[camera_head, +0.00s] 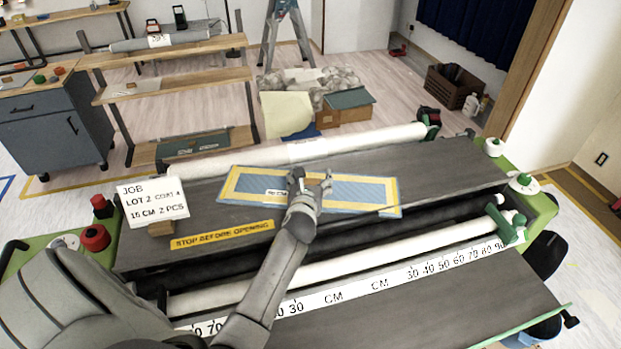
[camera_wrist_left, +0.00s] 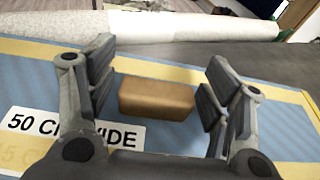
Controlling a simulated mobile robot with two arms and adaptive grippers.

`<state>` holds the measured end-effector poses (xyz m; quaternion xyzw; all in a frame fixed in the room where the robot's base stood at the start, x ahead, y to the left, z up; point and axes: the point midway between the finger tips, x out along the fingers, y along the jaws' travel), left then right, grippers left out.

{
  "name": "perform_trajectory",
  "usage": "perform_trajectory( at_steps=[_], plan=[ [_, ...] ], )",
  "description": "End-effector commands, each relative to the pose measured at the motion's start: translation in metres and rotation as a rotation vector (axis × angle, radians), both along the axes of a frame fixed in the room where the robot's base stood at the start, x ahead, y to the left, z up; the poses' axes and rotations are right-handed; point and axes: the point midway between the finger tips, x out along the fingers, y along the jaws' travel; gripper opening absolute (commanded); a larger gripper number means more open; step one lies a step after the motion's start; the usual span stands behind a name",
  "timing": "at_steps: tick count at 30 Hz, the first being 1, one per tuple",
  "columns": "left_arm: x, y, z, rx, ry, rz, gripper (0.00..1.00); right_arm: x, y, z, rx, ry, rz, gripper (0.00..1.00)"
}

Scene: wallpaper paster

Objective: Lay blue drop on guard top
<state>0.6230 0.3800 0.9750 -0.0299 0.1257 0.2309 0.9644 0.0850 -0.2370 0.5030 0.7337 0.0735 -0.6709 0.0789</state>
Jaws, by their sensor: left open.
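The blue drop (camera_head: 350,190), a flat blue sheet with yellow borders, lies over the dark guard top (camera_head: 430,170). In the left wrist view the blue drop (camera_wrist_left: 40,85) fills much of the lower picture, with a white "50 CM WIDE" label (camera_wrist_left: 75,127). A tan block (camera_wrist_left: 156,100) is on the sheet. My left gripper (camera_head: 311,181) is over the middle of the sheet. In its wrist view, the left gripper (camera_wrist_left: 158,85) is open, with one finger on each side of the block; contact cannot be told. My right gripper is not in view.
A white roll (camera_head: 380,138) lies behind the guard and another white roller (camera_head: 360,260) in front, by the centimetre scale (camera_head: 380,283). A job card (camera_head: 152,202) stands at left near a red button (camera_head: 95,237). A yellow warning strip (camera_head: 222,235) marks the guard's front.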

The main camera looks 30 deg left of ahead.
Motion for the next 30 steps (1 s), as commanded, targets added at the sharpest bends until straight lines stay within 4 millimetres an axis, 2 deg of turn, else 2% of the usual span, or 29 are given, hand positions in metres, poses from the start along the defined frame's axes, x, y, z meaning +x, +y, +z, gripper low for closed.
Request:
perform_trajectory(
  at_steps=[4,8,24,30],
  plan=[
    [0.0,0.0,0.004,-0.002,-0.001,0.001,0.73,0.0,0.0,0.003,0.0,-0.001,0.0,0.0],
    [-0.009,-0.004,0.004,0.0,0.001,0.0,0.73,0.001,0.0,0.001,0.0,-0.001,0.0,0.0],
    [-0.085,-0.043,0.026,0.0,0.001,0.001,0.73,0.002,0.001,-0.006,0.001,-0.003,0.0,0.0],
    [-0.1,-0.051,0.032,0.0,0.0,0.001,0.73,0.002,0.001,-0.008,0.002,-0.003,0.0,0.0]
  ],
)
